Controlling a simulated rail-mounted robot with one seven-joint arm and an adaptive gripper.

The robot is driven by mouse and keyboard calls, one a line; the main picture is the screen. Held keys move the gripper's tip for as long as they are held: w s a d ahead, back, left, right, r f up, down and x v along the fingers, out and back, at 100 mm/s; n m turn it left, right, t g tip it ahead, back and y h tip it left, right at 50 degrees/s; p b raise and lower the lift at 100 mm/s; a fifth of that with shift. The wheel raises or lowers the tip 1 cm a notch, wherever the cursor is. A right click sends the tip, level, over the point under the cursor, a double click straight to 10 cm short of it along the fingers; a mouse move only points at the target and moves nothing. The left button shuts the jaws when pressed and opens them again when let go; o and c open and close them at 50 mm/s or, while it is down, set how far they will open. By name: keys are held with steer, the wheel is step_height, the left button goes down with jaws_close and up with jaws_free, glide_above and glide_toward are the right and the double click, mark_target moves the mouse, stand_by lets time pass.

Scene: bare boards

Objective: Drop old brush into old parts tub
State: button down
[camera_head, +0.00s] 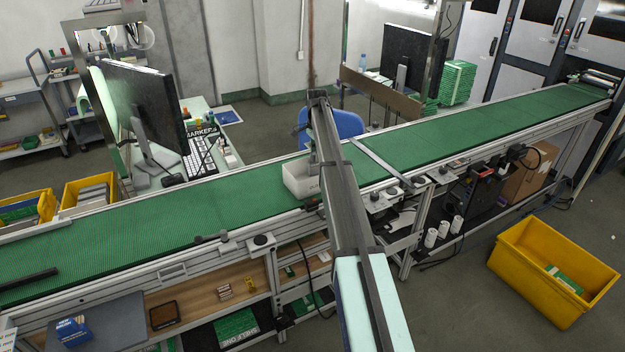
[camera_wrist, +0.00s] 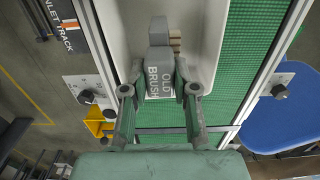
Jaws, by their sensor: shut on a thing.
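My gripper (camera_wrist: 159,92) is shut on the old brush (camera_wrist: 160,80), a grey block lettered OLD BRUSH with a narrower grey end pointing up the picture. A white tub (camera_wrist: 208,40) lies behind the brush in the wrist view, with the brush overlapping its inside. I cannot tell the brush's height above the tub's floor. In the head view the white tub (camera_head: 296,181) stands on the green conveyor, partly covered by my arm. Its lettering is not readable. The brush and gripper fingers are hidden behind my arm there.
The green conveyor belt (camera_head: 150,230) runs across the view and is largely clear. A dark bar (camera_head: 28,280) lies at its left end. A monitor (camera_head: 145,105) stands behind the belt. A yellow crate (camera_head: 520,275) sits on the floor at right. A blue chair (camera_wrist: 285,110) is beside the belt.

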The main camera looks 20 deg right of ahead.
steer(key=c, duration=0.8)
jaws_free()
steer(key=shift+r, duration=0.15)
step_height(320, 180, up, 12)
steer(key=shift+f, duration=0.1)
